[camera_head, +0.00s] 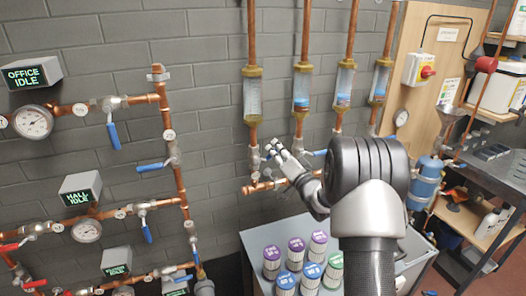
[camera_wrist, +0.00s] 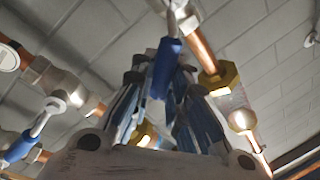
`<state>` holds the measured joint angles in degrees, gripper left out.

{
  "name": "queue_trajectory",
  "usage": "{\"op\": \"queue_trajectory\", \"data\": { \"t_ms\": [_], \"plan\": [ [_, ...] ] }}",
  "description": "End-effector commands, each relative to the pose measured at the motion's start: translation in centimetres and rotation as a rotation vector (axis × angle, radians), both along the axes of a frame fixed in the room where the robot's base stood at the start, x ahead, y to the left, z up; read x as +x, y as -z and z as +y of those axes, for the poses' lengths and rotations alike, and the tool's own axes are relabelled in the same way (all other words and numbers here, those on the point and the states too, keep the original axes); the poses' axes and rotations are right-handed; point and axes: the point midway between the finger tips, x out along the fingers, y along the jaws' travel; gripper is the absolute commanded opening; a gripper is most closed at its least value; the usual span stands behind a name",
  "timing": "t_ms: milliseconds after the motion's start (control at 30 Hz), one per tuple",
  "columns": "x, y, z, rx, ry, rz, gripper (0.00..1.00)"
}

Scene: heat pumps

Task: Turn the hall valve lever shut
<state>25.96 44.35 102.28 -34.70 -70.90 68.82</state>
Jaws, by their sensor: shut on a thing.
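The HALL IDLE display (camera_head: 80,188) is on the left wall, above a gauge (camera_head: 87,231). On the pipe beside it a blue valve lever (camera_head: 147,231) hangs down, away from my gripper. My gripper (camera_head: 274,152) is at the copper pipework under the leftmost sight glass (camera_head: 253,98). In the wrist view my gripper (camera_wrist: 165,95) has its fingers closed around a blue lever (camera_wrist: 165,68), whose metal stem runs up to a valve. In the head view my gripper hides this lever. I cannot read which room this valve serves.
Another blue lever (camera_head: 320,153) is just right of my gripper; one also shows left in the wrist view (camera_wrist: 22,147). A blue lever (camera_head: 152,167) sticks out left of the vertical pipe. Several cans stand on a grey cabinet (camera_head: 255,240) below. A workbench (camera_head: 480,160) is at right.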

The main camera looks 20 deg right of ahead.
Motion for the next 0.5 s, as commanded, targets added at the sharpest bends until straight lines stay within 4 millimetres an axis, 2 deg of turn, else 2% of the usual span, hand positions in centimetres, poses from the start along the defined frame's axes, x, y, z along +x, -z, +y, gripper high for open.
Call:
{"op": "queue_trajectory", "data": {
  "t_ms": [33,500],
  "plan": [
    [0.0,0.8,-0.2,0.049,-0.002,0.008,0.0],
    [-0.1,3.7,-1.5,0.467,-0.001,0.008,0.0]
  ]
}}
